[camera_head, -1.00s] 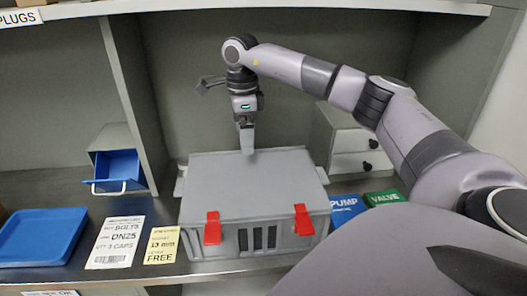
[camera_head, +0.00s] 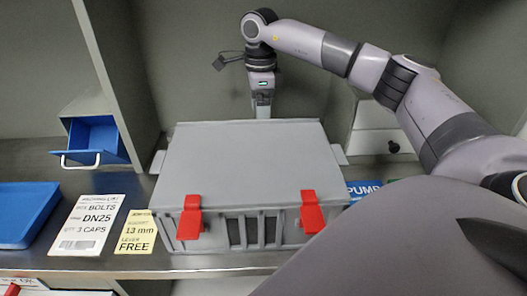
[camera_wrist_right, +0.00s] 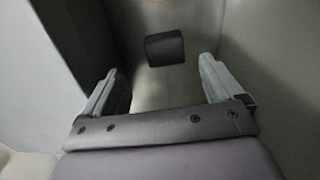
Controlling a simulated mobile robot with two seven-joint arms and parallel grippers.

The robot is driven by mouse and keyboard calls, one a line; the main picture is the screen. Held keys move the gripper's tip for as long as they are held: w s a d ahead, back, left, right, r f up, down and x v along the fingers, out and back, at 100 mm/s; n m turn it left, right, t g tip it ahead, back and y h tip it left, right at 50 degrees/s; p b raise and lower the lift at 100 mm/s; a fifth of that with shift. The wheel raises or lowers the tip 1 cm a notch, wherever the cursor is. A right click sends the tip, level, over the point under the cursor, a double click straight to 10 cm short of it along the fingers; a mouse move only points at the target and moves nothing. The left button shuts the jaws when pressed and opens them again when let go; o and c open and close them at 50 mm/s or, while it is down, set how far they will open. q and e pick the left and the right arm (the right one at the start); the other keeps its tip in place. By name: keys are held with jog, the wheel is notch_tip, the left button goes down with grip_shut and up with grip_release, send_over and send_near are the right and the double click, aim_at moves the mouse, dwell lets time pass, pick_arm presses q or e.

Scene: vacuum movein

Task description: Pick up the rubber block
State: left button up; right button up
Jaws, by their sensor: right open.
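The rubber block (camera_wrist_right: 164,49) shows in the right wrist view as a small black block on a grey surface. It lies ahead of and between the two fingers, apart from both. My right gripper (camera_wrist_right: 159,86) is open and empty there. In the head view my right gripper (camera_head: 263,108) points down behind the grey lidded case, and its fingertips are hidden by the case. The block is hidden in the head view. My left gripper does not show in either view.
A grey case (camera_head: 240,160) with red latches stands on the shelf in front of my gripper. A blue drawer bin (camera_head: 95,142), a blue tray (camera_head: 22,212) and label cards (camera_head: 90,224) are at left. A white drawer unit (camera_head: 378,140) is at right.

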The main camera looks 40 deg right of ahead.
notch_tip(320, 180, down, 2)
jog(key=shift+f+b, duration=0.1)
jog(key=shift+b, duration=0.3)
jog(key=f, duration=0.2)
jog(key=d+f, duration=0.1)
jog(key=f, duration=0.3)
jog(key=shift+s+d+f, duration=0.1)
jog(key=shift+d+f, duration=0.15)
jog(key=shift+f, duration=0.1)
jog(key=c, duration=1.1)
